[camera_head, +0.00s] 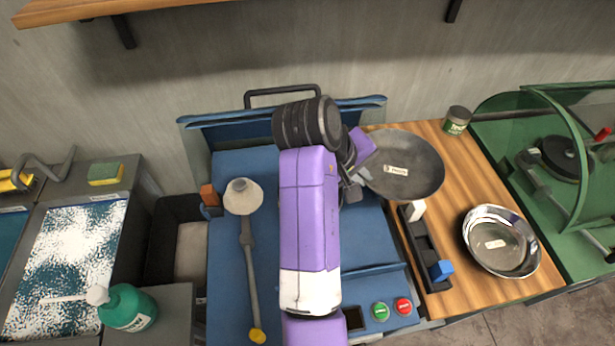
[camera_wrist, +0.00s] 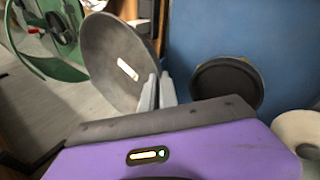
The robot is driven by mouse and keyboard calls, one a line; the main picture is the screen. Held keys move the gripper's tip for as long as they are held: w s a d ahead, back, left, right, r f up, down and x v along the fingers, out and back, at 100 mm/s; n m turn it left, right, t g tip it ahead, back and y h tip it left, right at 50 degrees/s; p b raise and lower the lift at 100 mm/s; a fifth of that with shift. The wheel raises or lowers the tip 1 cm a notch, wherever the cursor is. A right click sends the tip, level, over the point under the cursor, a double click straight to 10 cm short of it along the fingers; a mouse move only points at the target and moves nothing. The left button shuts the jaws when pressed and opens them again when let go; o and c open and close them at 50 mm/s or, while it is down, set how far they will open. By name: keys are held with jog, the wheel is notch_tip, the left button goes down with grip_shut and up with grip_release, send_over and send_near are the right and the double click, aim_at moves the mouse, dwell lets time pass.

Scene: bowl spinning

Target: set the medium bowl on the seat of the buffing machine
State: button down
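A dull grey bowl (camera_head: 408,170) with a small white label is held tilted, above the wooden board's left edge. The label is too small to read. My gripper (camera_head: 355,188) has its fingers at the bowl's left rim. In the wrist view the fingers (camera_wrist: 157,92) close on the rim of the same bowl (camera_wrist: 115,60). The buffing machine (camera_head: 262,270) is the blue unit under my arm. In the wrist view a round dark seat (camera_wrist: 226,84) shows on the blue surface, empty, to the right of the bowl. My arm hides it in the head view.
A shiny labelled bowl (camera_head: 500,241) and a dark rack with blocks (camera_head: 424,250) are on the wooden board (camera_head: 462,185). A jar (camera_head: 457,120) stands behind. A pale cone-headed tool (camera_head: 243,197) is left of my arm. A green-hooded machine (camera_head: 550,160) is at right.

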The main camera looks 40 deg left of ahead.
jog(key=s+a+f+n+y, duration=0.35)
jog(key=s+a+n, duration=0.25)
jog(key=s+a, duration=0.5)
jog(key=shift+w+a+f+b, duration=0.15)
jog(key=shift+f+b, duration=0.75)
jog(key=shift+f, duration=0.65)
jog(key=shift+a+f+b, duration=0.2)
jog(key=shift+f+b, duration=0.7)
jog(key=shift+f, duration=0.7)
jog(key=shift+w+a+f+b, duration=0.15)
jog(key=shift+f+b, duration=0.75)
jog(key=shift+f, duration=0.65)
jog(key=shift+p, duration=0.35)
jog(key=c, duration=1.6)
grip_release()
jog(key=shift+o, duration=0.2)
jog(key=shift+s, duration=0.1)
